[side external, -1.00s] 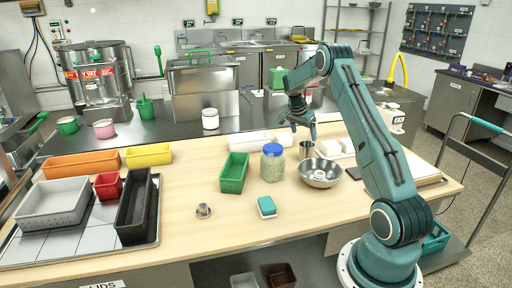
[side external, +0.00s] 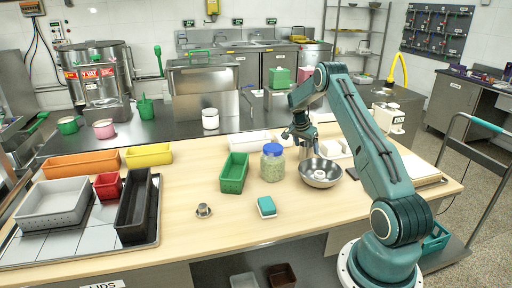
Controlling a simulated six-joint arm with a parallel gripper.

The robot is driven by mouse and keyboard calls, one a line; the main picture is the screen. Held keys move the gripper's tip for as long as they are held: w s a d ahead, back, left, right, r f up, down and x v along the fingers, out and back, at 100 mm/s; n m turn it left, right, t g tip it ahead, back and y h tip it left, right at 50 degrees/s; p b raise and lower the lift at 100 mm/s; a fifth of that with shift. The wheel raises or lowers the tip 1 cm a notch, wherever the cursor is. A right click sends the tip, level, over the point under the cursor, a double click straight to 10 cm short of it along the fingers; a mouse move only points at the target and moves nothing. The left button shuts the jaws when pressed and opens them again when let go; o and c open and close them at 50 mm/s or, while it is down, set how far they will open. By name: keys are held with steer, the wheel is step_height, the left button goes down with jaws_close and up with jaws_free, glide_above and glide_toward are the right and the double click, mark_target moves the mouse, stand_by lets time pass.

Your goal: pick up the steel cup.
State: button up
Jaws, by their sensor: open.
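The steel cup (side external: 306,154) stands upright on the wooden table, just behind and left of the steel bowl. My gripper (side external: 303,143) points down at the cup's mouth. Its jaws are open, and they hide the upper part of the cup. I cannot tell whether the fingers touch the cup or straddle its rim.
The steel bowl (side external: 320,173) with a white ring-shaped piece in it is close in front. A jar with a blue lid (side external: 272,162) stands to the left, beside a green bin (side external: 234,173). White containers (side external: 334,149) lie close on the right.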

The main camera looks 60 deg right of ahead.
mark_target(307, 150)
steer(key=shift+x, duration=2.1)
steer(key=shift+w, duration=0.1)
steer(key=c, duration=1.1)
steer(key=shift+o, duration=0.2)
steer(key=shift+r, duration=0.2)
step_height(307, 150, up, 20)
steer(key=shift+f, duration=0.15)
